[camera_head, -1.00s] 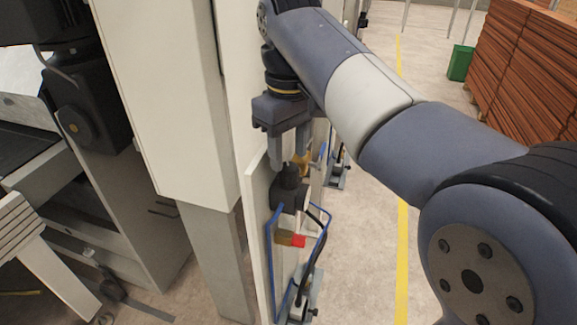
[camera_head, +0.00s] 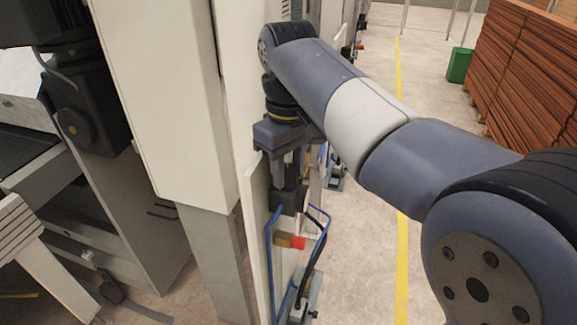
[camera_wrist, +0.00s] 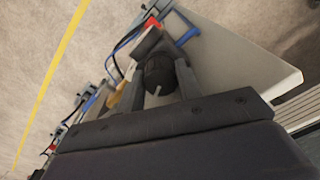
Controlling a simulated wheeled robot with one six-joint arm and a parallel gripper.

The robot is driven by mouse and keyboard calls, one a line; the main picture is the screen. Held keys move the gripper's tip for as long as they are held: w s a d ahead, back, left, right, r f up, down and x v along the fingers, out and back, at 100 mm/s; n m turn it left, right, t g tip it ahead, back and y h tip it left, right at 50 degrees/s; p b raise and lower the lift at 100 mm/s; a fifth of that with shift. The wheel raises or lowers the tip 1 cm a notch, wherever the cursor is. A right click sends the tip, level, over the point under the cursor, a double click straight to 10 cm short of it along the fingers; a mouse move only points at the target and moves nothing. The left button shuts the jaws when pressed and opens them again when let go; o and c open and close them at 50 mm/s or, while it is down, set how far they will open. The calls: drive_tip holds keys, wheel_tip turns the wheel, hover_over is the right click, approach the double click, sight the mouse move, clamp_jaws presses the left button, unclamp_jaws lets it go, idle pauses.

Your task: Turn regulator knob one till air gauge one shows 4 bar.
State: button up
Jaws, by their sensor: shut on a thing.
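Regulator knob one (camera_wrist: 158,73) is the black ribbed knob with a white mark in the wrist view. It stands on top of a dark regulator body (camera_head: 285,203) on the pale panel. My gripper (camera_head: 289,180) points straight down over the regulator, its fingers on both sides of the knob. In the wrist view my gripper (camera_wrist: 161,85) is shut on the knob. In the head view the fingers mostly hide the knob. I cannot make out the face of air gauge one, so its reading cannot be told.
Blue hoses (camera_head: 270,250) and a brass valve with a red end (camera_head: 297,242) sit below the regulator. A white cabinet (camera_head: 165,100) stands close on the left. The floor with the yellow line (camera_head: 401,260) is clear on the right.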

sight(288, 168)
drive_tip(key=shift+r+n, duration=0.1)
drive_tip(key=shift+n, duration=0.2)
drive_tip(key=shift+c, duration=0.2)
drive_tip(key=n+p, duration=0.3)
drive_tip(key=shift+r, duration=0.1)
drive_tip(key=n+p, duration=0.2)
drive_tip(key=n, duration=0.3)
drive_tip(key=shift+w, duration=0.1)
idle(0.5)
drive_tip(key=o, duration=0.7)
wheel_tip(288, 168, up, 10)
drive_tip(key=shift+r, duration=0.25)
drive_tip(key=shift+o, duration=0.3)
